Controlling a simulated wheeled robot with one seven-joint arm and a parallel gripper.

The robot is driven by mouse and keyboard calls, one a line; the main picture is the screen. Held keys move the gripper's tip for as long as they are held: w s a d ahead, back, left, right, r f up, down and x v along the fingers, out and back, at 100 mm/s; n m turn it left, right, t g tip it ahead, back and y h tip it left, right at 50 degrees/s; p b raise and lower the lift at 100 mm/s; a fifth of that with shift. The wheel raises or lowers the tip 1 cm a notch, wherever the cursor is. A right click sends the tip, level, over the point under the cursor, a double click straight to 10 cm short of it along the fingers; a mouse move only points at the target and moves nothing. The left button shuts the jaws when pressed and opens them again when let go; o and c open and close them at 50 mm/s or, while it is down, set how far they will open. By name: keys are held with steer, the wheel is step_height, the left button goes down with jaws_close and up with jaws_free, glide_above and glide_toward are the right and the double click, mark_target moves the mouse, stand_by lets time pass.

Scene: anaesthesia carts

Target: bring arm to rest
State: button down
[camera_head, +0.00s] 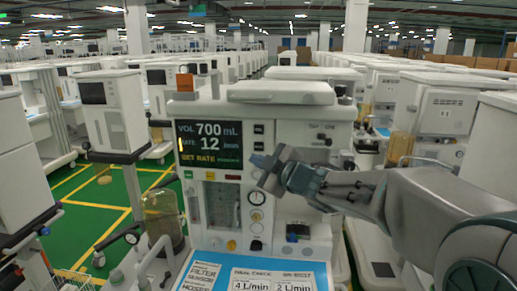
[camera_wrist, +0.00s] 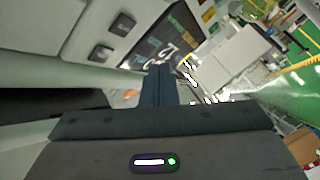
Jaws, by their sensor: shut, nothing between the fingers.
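My gripper (camera_head: 268,170) is at the end of my arm, which reaches in from the right in the head view. It is in front of the upper right part of the white anaesthesia cart (camera_head: 285,130), right of its display. In the wrist view, my gripper's fingers (camera_wrist: 158,85) are together and hold nothing. The cart's dark display (camera_head: 210,143) reads VOL 700 mL and RATE 12; it also shows tilted in the wrist view (camera_wrist: 170,42). I cannot tell how far the gripper is from the cart's face.
A blue work surface with printed labels (camera_head: 258,277) lies below the gripper. A clear canister (camera_head: 162,218) stands at the cart's left. More carts stand close at left (camera_head: 108,115) and right (camera_head: 440,115). Green floor with yellow lines (camera_head: 95,210) is free at the left.

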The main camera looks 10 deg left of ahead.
stand_by(0.4)
steer(key=s+d+f+m+h, duration=0.2)
steer(key=d+f+m+h, duration=0.15)
steer(key=d, duration=0.45)
steer(key=s+d+f+m+h, duration=0.2)
steer(key=s+d+m+h, duration=0.1)
steer(key=d+m+h, duration=0.3)
steer(key=s+d+f+m+h, duration=0.2)
steer(key=d+f+m+h, duration=0.15)
steer(key=d, duration=0.55)
steer(key=s+d+f+m+g, duration=0.2)
steer(key=s+f+m+g, duration=0.1)
steer(key=s, duration=0.8)
steer(key=s+d+f+m+g, duration=0.2)
steer(key=s+f+g, duration=0.3)
steer(key=s, duration=0.5)
step_height(320, 180, down, 2)
steer(key=shift+s+m, duration=0.35)
steer(key=shift+m, duration=0.45)
steer(key=shift+d, duration=0.1)
